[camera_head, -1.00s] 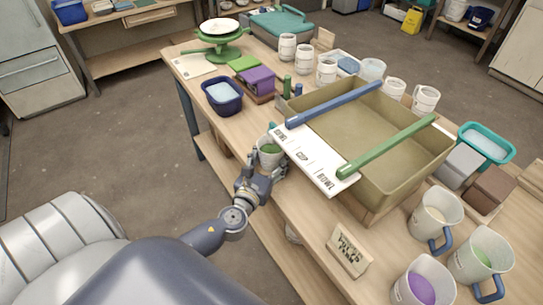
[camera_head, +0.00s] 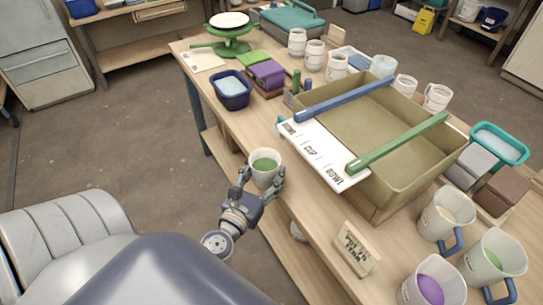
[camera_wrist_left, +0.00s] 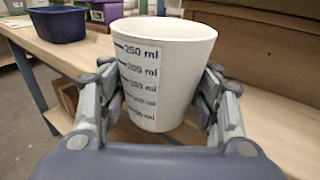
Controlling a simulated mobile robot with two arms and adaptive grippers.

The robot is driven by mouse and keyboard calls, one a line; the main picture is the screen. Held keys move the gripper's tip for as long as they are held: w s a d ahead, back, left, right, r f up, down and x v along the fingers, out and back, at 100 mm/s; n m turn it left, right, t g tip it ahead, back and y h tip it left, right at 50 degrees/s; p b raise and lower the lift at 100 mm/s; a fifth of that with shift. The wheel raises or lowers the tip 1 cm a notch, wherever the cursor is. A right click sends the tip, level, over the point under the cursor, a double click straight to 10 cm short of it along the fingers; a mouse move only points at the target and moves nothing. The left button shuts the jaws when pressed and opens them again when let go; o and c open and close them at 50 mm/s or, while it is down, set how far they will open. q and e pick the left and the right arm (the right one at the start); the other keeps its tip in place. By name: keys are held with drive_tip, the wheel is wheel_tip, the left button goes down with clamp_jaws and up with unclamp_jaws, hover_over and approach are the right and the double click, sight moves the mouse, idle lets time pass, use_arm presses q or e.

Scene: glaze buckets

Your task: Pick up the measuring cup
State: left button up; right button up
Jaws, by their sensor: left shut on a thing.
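The measuring cup (camera_head: 265,165) is white, with green contents visible in the head view. In the left wrist view the cup (camera_wrist_left: 162,72) is upright, with dark ml marks on its side. My left gripper (camera_head: 262,185) is shut on it, one finger on each side. The cup is in front of the table's near edge, left of the white labelled board. My right gripper is not in view.
A large tan basin (camera_head: 385,140) with a blue bar (camera_head: 345,95) and a green bar (camera_head: 398,140) fills the table's middle. A blue tub (camera_head: 231,90) stands behind the cup. Jugs (camera_head: 445,215) and a small sign (camera_head: 355,248) are at the front right.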

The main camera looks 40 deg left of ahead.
use_arm(q)
drive_tip(key=b+v, duration=0.2)
drive_tip(key=v, duration=0.7)
drive_tip(key=shift+f, duration=0.2)
drive_tip(key=shift+s, duration=0.15)
idle(1.5)
